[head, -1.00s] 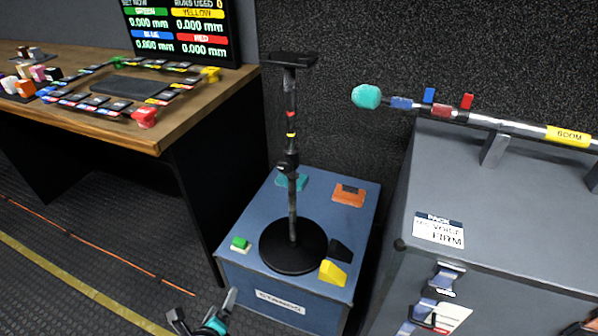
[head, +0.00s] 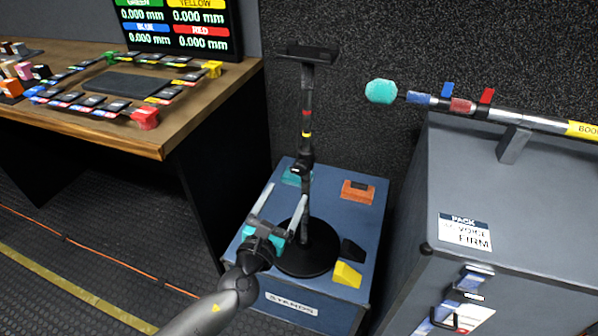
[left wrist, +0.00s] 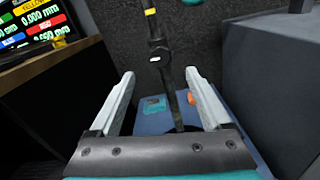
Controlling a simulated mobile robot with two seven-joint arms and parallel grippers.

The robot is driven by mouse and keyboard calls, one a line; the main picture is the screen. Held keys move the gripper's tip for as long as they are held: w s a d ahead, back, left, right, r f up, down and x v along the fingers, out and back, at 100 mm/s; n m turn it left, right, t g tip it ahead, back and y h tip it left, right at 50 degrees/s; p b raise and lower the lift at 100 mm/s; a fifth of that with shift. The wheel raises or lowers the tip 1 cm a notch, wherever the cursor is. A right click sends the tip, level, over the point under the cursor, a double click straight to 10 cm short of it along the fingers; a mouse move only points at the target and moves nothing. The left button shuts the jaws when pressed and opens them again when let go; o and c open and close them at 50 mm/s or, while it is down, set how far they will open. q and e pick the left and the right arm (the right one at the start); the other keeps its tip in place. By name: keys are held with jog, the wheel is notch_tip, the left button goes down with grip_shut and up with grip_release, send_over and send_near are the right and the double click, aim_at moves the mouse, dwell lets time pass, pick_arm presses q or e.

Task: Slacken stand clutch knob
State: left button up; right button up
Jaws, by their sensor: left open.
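The stand (head: 307,110) is a black upright pole with red and yellow bands, a flat top plate and a round black base (head: 322,262). Its clutch (head: 301,168) is a dark collar with a knob partway up the pole, and it also shows in the left wrist view (left wrist: 158,50). My left gripper (head: 282,197) is open and empty, just left of the lower pole and below the clutch. In the left wrist view the pole stands between the two spread fingers (left wrist: 160,85), farther off, with the clutch beyond the fingertips. My right gripper does not show.
The stand is on a blue case (head: 372,220) with teal, orange, black and yellow blocks. A wooden desk (head: 165,130) with a monitor is at left. A grey case (head: 480,200) carrying a boom pole (head: 540,124) is at right.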

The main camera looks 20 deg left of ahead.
aim_at(299, 171)
pick_arm(q)
jog(key=w+b, duration=0.1)
jog(key=w, duration=0.7)
jog(key=shift+d, duration=0.15)
jog(key=shift+w, duration=0.7)
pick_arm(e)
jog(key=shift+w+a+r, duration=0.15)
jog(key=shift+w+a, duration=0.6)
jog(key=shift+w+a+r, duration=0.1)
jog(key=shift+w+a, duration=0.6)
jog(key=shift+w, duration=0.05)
pick_arm(q)
grip_shut()
